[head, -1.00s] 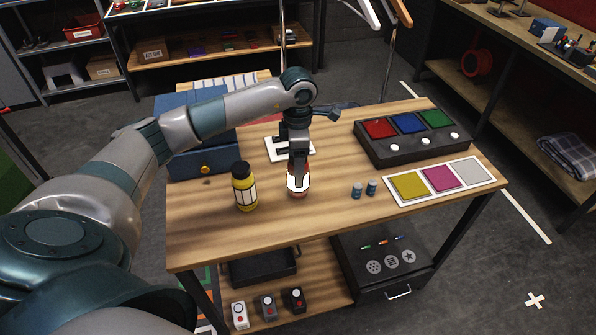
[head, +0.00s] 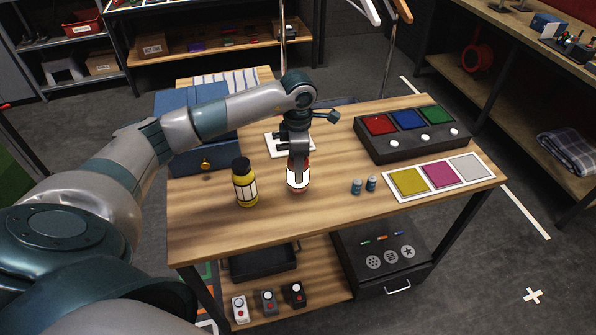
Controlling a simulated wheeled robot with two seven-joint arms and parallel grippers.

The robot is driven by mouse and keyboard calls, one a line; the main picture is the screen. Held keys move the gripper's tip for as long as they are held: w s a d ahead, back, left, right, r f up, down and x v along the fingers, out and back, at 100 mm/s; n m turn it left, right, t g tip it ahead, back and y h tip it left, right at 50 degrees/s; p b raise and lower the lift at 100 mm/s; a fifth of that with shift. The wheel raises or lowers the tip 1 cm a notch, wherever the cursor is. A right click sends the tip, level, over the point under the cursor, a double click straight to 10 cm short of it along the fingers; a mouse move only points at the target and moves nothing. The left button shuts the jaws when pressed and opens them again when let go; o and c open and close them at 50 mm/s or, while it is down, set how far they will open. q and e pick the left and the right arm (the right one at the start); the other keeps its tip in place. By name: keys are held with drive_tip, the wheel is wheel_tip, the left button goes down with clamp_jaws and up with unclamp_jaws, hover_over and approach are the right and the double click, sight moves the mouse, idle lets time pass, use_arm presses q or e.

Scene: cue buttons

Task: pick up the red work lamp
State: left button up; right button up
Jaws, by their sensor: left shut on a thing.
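The red work lamp (head: 298,184) stands near the middle of the wooden table, as a small red and white thing. My left gripper (head: 299,170) comes down on it from above and is shut on it. The fingers hide much of its upper part. I see no clear gap between the lamp and the table. My right gripper is not in view.
A yellow bottle with a black cap (head: 245,184) stands just left of the lamp. A dark button box (head: 400,150) and a panel of coloured squares (head: 433,196) lie farther right. The table's front middle is clear.

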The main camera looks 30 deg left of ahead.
use_arm(q)
drive_tip(key=shift+r, duration=0.15)
drive_tip(key=shift+w+r+b, duration=0.1)
drive_tip(key=shift+r+b, duration=1.1)
drive_tip(key=shift+r, duration=0.4)
drive_tip(key=d+r+b, duration=0.4)
drive_tip(key=d+r, duration=0.3)
drive_tip(key=d, duration=0.4)
drive_tip(key=shift+s+d+r, duration=0.3)
drive_tip(key=shift+s, duration=0.15)
drive_tip(key=shift+f, duration=0.1)
